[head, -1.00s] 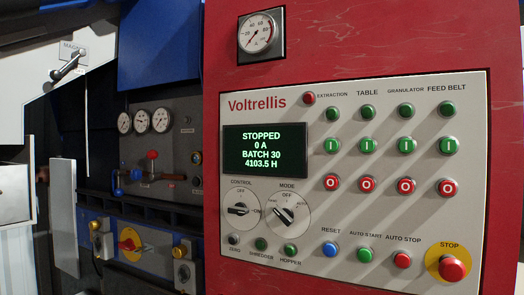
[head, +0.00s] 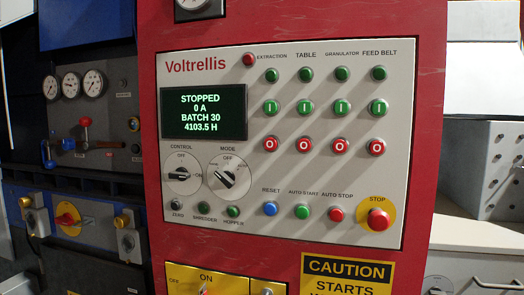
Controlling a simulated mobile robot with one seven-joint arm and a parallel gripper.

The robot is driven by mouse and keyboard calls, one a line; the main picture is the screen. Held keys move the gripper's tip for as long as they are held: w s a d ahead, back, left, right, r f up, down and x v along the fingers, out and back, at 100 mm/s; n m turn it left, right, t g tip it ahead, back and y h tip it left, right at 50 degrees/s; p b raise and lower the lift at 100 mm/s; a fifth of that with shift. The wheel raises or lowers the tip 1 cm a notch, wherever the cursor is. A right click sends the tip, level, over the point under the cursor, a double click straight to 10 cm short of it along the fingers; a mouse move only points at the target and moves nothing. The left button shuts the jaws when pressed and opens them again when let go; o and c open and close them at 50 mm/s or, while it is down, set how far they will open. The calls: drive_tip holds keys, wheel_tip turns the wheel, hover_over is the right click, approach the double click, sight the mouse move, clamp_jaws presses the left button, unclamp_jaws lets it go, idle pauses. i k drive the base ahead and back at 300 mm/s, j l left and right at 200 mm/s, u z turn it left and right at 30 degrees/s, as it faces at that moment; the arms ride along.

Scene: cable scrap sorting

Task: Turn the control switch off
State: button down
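The control switch (head: 180,176) is a black rotary handle on a round white dial, at the lower left of the white Voltrellis panel (head: 350,222). OFF is marked at the top of its dial and ON at the right. Its handle lies about level, in line with the ON mark. The mode switch (head: 225,178) is a similar dial just to the right, with its handle slanted to the upper left. The screen (head: 204,112) above reads STOPPED, 0 A. My gripper is not in view.
Buttons sit close by: black zero (head: 177,206), green shredder (head: 202,208) and blue reset (head: 270,209). A red stop button (head: 377,220) is at the lower right. A yellow plate (head: 235,284) with switches is below. Gauges and levers are on the left machine (head: 105,105).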

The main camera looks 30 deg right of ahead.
sight(181, 174)
drive_tip(key=i+j, duration=0.15)
drive_tip(key=j, duration=0.25)
drive_tip(key=i+j, duration=0.1)
drive_tip(key=j, duration=0.3)
drive_tip(key=i+j, duration=0.15)
drive_tip(key=j, duration=0.2)
